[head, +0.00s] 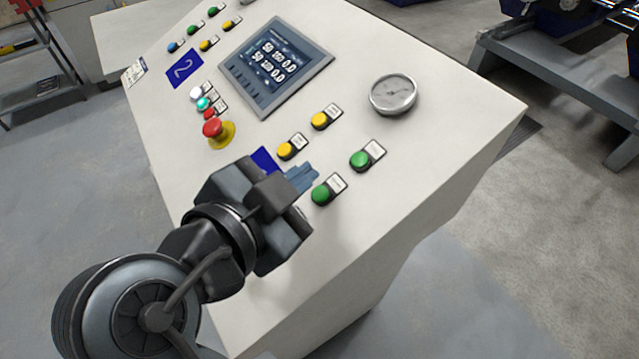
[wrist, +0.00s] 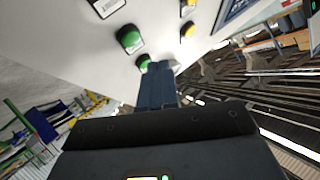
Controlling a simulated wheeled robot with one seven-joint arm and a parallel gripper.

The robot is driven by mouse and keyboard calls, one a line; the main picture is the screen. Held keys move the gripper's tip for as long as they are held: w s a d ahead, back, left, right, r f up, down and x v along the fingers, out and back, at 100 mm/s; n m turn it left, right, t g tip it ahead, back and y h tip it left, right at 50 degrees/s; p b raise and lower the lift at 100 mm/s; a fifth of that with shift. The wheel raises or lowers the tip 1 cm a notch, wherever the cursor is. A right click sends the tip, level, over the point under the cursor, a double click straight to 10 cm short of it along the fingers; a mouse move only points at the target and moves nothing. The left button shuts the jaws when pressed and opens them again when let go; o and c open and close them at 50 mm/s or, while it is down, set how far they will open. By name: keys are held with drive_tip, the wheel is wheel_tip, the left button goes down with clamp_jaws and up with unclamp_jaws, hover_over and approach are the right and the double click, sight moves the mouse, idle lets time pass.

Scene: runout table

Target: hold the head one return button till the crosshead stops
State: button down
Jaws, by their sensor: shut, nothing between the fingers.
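The sloping white control panel (head: 440,130) carries two green buttons, a nearer one (head: 320,194) and a farther one (head: 360,160), and two yellow buttons (head: 286,150) (head: 319,120). A blue plate (head: 265,160) beside them is mostly hidden by my gripper. The small button labels are too blurred to read, so I cannot tell which is the head one return button. My gripper (head: 309,176) is shut and empty, its tips between the nearer green and yellow buttons in the head view. In the wrist view, the fingertips (wrist: 160,68) are close to a green button (wrist: 143,62); contact is not clear.
A red emergency stop (head: 213,128) on a yellow base stands left of my gripper. A display screen (head: 275,65), a round gauge (head: 393,94) and a blue plate marked 2 (head: 184,69) are farther up the panel. Grey machinery (head: 560,75) stands beyond the floor at right.

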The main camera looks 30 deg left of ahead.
drive_tip(key=shift+s+a+r+p, duration=0.1)
drive_tip(key=shift+s+r+p, duration=0.15)
drive_tip(key=shift+r, duration=0.4)
drive_tip(key=shift+s+a+r+p, duration=0.1)
drive_tip(key=shift+s+r+p, duration=0.15)
drive_tip(key=shift+r, duration=0.35)
drive_tip(key=shift+s, duration=0.1)
